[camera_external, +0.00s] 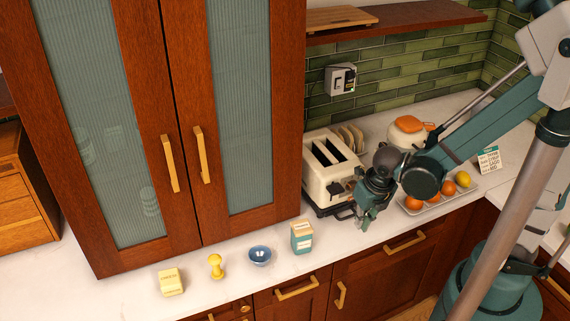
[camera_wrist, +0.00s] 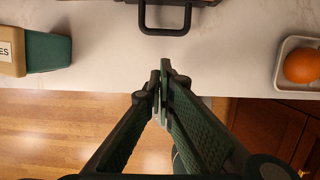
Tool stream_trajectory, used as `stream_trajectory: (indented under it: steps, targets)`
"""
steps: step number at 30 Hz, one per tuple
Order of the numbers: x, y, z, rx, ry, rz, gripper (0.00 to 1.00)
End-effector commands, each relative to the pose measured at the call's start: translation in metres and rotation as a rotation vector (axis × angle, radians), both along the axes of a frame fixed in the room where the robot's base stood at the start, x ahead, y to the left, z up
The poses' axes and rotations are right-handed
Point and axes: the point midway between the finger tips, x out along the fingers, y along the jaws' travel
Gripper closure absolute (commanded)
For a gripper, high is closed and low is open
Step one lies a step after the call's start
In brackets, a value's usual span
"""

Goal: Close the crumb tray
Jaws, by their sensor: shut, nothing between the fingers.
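The cream toaster (camera_external: 322,178) stands on the counter beside the tall cabinet. Its dark crumb tray (camera_external: 338,210) shows low at the toaster's front and appears to stick out. My gripper partly hides that area in the external view. In the wrist view the tray's black loop handle (camera_wrist: 165,31) is at the top, over the counter. My gripper (camera_external: 364,223) is in front of the toaster. In the wrist view my fingertips (camera_wrist: 160,72) are together and empty, pointing toward the handle with a gap between.
A teal and beige box (camera_external: 302,237) stands left of my gripper, with a blue bowl (camera_external: 260,256) beyond it. A white fruit tray (camera_external: 447,195) lies to the right. The counter's front edge (camera_wrist: 100,92) runs below my fingers. Bare counter lies between box and fruit tray.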

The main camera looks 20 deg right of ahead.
Motion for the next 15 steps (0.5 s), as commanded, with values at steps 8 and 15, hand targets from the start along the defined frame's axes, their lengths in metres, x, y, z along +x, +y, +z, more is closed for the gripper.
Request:
stream_trajectory:
  steps: [8,15]
  targets:
    - [-0.005,0.0,0.023,0.0,0.0,0.0,1.0]
    - [-0.01,-0.001,0.041,0.0,0.0,0.0,1.0]
